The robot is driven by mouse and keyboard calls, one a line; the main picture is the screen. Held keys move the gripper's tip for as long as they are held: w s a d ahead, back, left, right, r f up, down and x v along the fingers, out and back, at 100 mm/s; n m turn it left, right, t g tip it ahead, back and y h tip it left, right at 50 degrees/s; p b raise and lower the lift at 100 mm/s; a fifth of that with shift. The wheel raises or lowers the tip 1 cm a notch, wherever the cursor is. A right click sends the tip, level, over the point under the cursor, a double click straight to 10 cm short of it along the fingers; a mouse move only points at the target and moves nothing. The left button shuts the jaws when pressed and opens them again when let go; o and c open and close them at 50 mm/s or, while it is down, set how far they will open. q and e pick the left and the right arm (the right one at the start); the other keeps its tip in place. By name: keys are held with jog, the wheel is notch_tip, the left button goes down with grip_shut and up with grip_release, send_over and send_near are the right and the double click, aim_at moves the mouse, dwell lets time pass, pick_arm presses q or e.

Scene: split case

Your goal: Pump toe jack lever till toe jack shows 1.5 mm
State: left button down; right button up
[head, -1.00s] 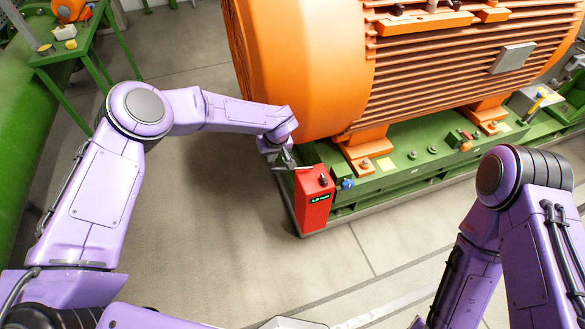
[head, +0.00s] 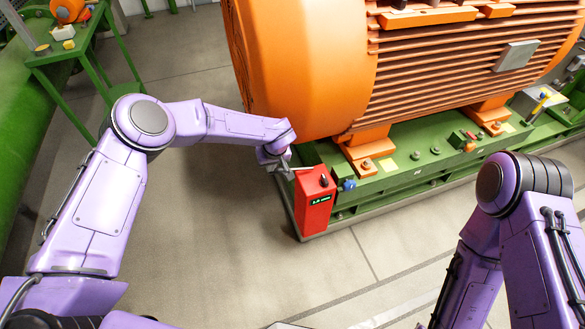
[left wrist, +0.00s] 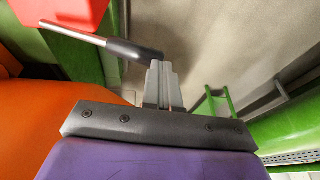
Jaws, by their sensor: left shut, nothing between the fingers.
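The red toe jack (head: 313,205) stands upright on the floor at the near left corner of the green motor base. Its small dark display shows green digits, too small to read with certainty. The lever (head: 303,168) sticks out left from the jack's top. In the left wrist view the lever's black grip (left wrist: 133,49) lies across my left gripper's fingertips (left wrist: 159,72), with the red jack (left wrist: 65,8) at the top left. My left gripper (head: 281,168) is shut with nothing between its fingers, at the lever's grip end. Whether they touch is unclear. My right gripper is out of view.
The large orange motor (head: 300,70) stands on the green base (head: 400,170) just behind and right of the jack. A green table (head: 62,55) stands at the back left. The floor left of and in front of the jack is clear.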

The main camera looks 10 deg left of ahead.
pick_arm(q)
notch_tip(320, 180, down, 8)
jog(key=b, duration=0.4)
jog(key=shift+s+a+r+b, duration=0.2)
jog(key=shift+a+r+b, duration=0.05)
jog(key=shift+a+b, duration=0.1)
dwell(0.6)
jog(key=r+p, duration=0.2)
jog(key=r, duration=0.1)
jog(key=r+p, duration=0.4)
jog(key=r, duration=0.1)
jog(key=shift+w+d+r, duration=0.2)
jog(key=shift+d+r, duration=0.1)
jog(key=shift+r, duration=0.05)
dwell(0.4)
notch_tip(320, 180, up, 7)
jog(key=p, duration=0.5)
jog(key=shift+d+p, duration=0.25)
jog(key=shift+p, duration=0.15)
